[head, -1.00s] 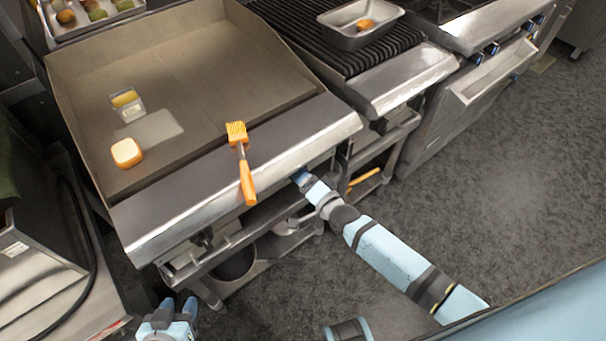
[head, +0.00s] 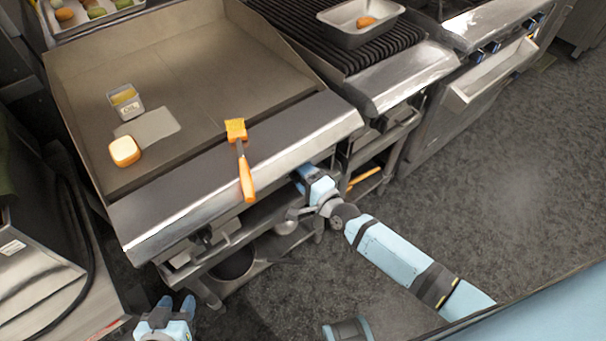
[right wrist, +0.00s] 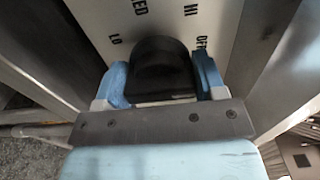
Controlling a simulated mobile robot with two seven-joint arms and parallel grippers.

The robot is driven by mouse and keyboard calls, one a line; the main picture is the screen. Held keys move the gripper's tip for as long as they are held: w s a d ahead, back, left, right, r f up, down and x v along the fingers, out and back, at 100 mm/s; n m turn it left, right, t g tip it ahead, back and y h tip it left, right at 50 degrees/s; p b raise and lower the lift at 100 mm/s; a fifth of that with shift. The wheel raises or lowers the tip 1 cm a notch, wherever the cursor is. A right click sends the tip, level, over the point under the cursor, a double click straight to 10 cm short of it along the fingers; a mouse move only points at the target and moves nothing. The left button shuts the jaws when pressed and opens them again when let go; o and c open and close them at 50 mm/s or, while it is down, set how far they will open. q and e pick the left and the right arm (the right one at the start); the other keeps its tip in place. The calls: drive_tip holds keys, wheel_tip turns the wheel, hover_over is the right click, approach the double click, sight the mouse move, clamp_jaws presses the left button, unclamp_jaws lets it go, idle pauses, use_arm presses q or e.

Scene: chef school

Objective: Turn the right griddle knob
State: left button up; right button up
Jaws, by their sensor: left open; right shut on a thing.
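The right griddle knob (right wrist: 160,70) is black and sits on a pale panel with the markings LO, MED, HI and OFF in the right wrist view. My right gripper (right wrist: 163,82) has one blue finger on each side of the knob and is shut on it. In the head view my right gripper (head: 303,180) is at the griddle's front, under its right edge, and the knob is hidden there. The griddle (head: 190,62) has a steel front ledge. My left gripper (head: 177,302) is open and empty, low at the bottom left, apart from the griddle.
An orange brush (head: 244,170) lies over the griddle's front ledge. A small container (head: 124,101) and a bread-like piece (head: 124,151) are on the plate. A ribbed grill (head: 345,62) with a metal pan (head: 345,37) stands to the right. Open floor (head: 480,200) lies front right.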

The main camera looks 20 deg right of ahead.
drive_tip(key=o, duration=0.9)
drive_tip(key=v, duration=1.4)
drive_tip(key=shift+p, duration=0.3)
